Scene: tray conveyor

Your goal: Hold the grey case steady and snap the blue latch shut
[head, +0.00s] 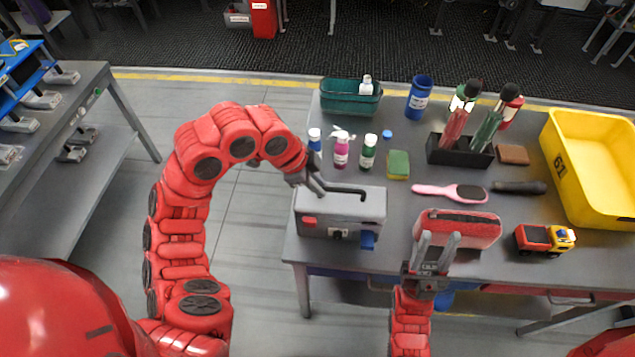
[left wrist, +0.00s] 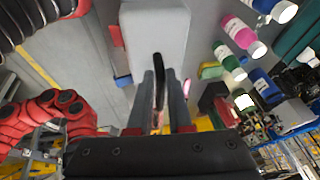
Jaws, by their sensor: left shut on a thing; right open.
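The grey case (head: 342,222) stands upright near the table's front left edge. My left gripper (head: 316,188) is shut on its black handle (head: 350,193); in the left wrist view the handle (left wrist: 158,75) lies between the fingers above the case (left wrist: 155,35). The blue latch (head: 368,241) is at the right of the case's front face and appears to jut outward; it also shows in the left wrist view (left wrist: 123,80). A red latch-like part (head: 309,222) is at the front left. My right gripper (head: 437,250) is open and empty, right of the blue latch and apart from it.
A toy truck (head: 543,239), pink brush (head: 450,192) and yellow bin (head: 597,160) are to the right. Bottles (head: 341,152) and a green-yellow sponge (head: 398,165) stand behind the grey case.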

